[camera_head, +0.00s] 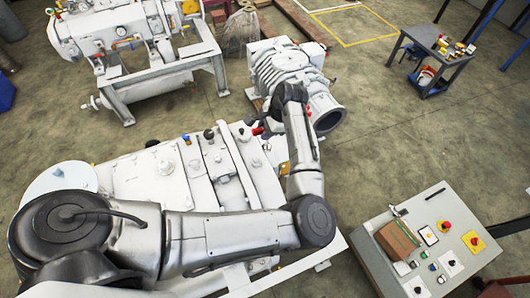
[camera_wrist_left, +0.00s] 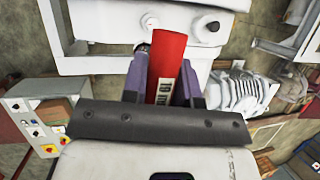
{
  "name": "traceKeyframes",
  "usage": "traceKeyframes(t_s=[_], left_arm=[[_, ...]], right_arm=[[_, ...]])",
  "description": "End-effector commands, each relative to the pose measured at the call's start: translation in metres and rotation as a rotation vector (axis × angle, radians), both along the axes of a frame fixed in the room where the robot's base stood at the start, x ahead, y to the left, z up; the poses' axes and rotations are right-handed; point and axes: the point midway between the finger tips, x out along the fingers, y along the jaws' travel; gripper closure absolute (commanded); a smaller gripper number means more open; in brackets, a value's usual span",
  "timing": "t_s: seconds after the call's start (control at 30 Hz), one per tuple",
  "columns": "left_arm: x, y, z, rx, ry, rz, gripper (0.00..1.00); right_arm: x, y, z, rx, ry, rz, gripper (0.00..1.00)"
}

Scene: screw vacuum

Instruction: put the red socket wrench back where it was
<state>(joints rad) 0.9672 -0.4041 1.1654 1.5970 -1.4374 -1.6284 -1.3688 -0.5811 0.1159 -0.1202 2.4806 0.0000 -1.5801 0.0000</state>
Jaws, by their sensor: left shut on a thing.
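The red socket wrench (camera_wrist_left: 170,58) is between the two purple fingers of my left gripper (camera_wrist_left: 163,82) in the left wrist view. Part of a white label with "19" shows on it. The gripper is shut on it. In the head view my left gripper (camera_head: 268,126) is above the right part of the white machine (camera_head: 135,180), and a small red end of the wrench (camera_head: 257,131) shows beside it. The wrench's far end is hidden or out of frame. I cannot tell whether it touches the machine. My right gripper is not in view.
A grey ribbed pump (camera_head: 290,75) stands just behind the gripper. A control box (camera_head: 375,262) with buttons and a brown box (camera_head: 398,241) is at the lower right. A small table (camera_head: 425,38) with items stands at the back right. Open floor lies between them.

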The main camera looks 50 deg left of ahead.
Motion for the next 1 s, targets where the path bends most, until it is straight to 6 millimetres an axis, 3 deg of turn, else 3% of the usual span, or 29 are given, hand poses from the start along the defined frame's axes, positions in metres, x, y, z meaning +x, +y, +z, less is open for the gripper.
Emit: traceKeyframes(t_s=[0.17,0.33,0.73,1.0], left_arm=[[0.018,-0.005,-0.009,0.001,-0.001,0.034,1.0],[0.017,0.006,-0.015,0.002,0.0,0.091,1.0],[-0.007,0.08,-0.061,0.001,0.001,0.101,1.0],[-0.015,0.105,-0.078,0.001,0.0,0.1,1.0]], right_arm=[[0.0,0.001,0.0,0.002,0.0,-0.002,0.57],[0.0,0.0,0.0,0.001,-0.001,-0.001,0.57],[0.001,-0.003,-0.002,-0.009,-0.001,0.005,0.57],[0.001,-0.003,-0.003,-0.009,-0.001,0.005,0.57]])
